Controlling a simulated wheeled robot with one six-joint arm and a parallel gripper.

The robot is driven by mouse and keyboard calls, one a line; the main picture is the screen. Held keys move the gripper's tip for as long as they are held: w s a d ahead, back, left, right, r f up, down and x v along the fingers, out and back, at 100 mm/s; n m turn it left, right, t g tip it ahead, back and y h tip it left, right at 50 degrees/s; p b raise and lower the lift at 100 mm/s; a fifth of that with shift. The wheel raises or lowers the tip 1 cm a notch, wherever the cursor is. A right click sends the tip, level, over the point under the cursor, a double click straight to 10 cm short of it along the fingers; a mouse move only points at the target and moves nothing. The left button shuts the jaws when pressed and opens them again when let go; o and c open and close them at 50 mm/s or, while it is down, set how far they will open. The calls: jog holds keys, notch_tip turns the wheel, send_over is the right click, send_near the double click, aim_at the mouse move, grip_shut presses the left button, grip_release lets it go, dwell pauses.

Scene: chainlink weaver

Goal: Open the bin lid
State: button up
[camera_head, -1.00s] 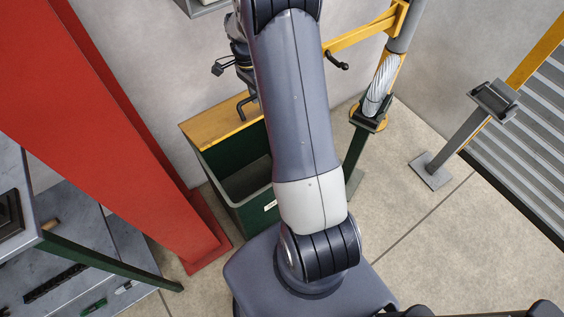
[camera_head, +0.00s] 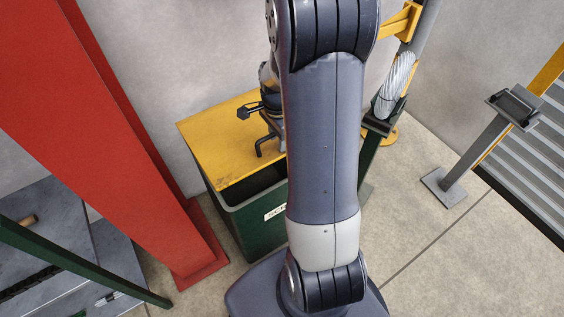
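The bin (camera_head: 238,222) is dark green with a white label on its front. Its yellow lid (camera_head: 212,140) lies over the rear and most of the mouth. A dark gap shows between the lid's front edge and the bin's front rim, so the lid is partly open. A black bent handle (camera_head: 262,146) stands at the lid's front right. My gripper (camera_head: 270,122) is right at this handle, above the lid. My arm hides the bin's right side and much of the gripper. The fingers are too hidden to tell whether they grip the handle.
A red column (camera_head: 120,150) stands close on the left, beside a grey bench (camera_head: 60,240). A yellow-and-green stand with a metal spiral (camera_head: 396,85) is right of the bin. A grey pedestal (camera_head: 470,160) stands farther right. The floor between is clear.

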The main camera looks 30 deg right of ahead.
aim_at(282, 155)
jog(key=shift+s+f+t+b, duration=0.35)
jog(key=shift+f+b, duration=0.7)
jog(key=shift+b, duration=0.1)
jog(key=shift+s+f+t+b, duration=0.3)
jog(key=shift+f+b, duration=0.7)
jog(key=shift+b, duration=0.15)
jog(key=shift+s+f+t+b, duration=0.35)
jog(key=shift+f+b, duration=0.7)
jog(key=shift+b, duration=0.1)
jog(key=shift+r, duration=0.15)
jog(key=r+p, duration=0.1)
jog(key=p, duration=0.1)
jog(key=r+p, duration=0.2)
jog(key=shift+w+g, duration=0.35)
jog(key=shift+g, duration=0.05)
jog(key=r+p, duration=0.1)
jog(key=p, duration=0.1)
jog(key=w+r+g+p, duration=0.1)
jog(key=r+p, duration=0.1)
jog(key=shift+w+r, duration=0.1)
jog(key=shift+r, duration=0.05)
jog(key=shift+g, duration=0.8)
jog(key=w+r+p, duration=0.1)
jog(key=r+p, duration=0.1)
jog(key=w+r+p, duration=0.1)
jog(key=p, duration=0.1)
jog(key=shift+r+p, duration=0.4)
